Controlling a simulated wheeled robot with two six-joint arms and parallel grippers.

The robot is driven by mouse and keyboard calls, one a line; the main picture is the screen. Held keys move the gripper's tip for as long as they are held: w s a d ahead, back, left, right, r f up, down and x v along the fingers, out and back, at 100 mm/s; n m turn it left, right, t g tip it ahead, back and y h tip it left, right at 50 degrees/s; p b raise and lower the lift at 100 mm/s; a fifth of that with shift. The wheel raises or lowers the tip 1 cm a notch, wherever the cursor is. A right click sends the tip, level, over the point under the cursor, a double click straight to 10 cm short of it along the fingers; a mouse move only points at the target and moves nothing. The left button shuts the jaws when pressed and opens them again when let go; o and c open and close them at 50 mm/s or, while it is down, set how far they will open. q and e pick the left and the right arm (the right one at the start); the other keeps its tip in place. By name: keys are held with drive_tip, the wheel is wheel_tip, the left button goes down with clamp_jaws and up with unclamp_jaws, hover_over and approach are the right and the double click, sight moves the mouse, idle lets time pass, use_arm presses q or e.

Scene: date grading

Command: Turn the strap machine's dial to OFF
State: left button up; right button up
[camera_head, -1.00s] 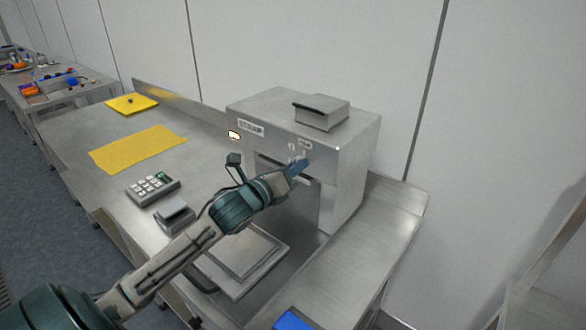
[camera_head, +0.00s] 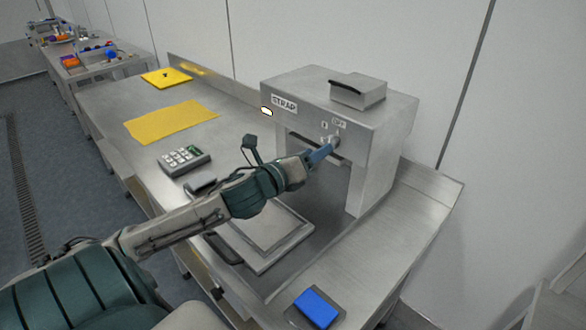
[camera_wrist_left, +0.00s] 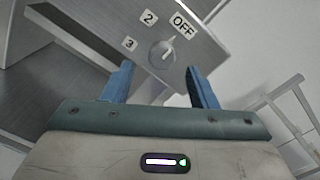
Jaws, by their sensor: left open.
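The strap machine (camera_head: 380,150) is a grey metal box with a STRAP label, standing at the back of the bench. Its round dial (camera_wrist_left: 162,53) shows in the left wrist view, with the numbers 2 and 3 and an OFF label (camera_wrist_left: 183,25) around it. The dial's pale ridge points up and right, towards OFF. My left gripper (camera_head: 320,154) is in front of the dial, its blue fingers open. In the left wrist view the fingers (camera_wrist_left: 160,85) stand apart on either side below the dial, holding nothing. My right gripper is not in view.
A square plate (camera_head: 262,235) lies under my left arm. A keypad (camera_head: 184,160), a yellow cloth (camera_head: 170,121) and a yellow block (camera_head: 165,78) lie to the left. A blue pad (camera_head: 317,308) is near the front edge.

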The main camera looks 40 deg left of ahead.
use_arm(q)
drive_tip(key=s+p, duration=0.2)
drive_tip(key=s, duration=0.4)
drive_tip(key=shift+s+a+p, duration=0.2)
drive_tip(key=shift+s+p, duration=0.2)
idle(0.7)
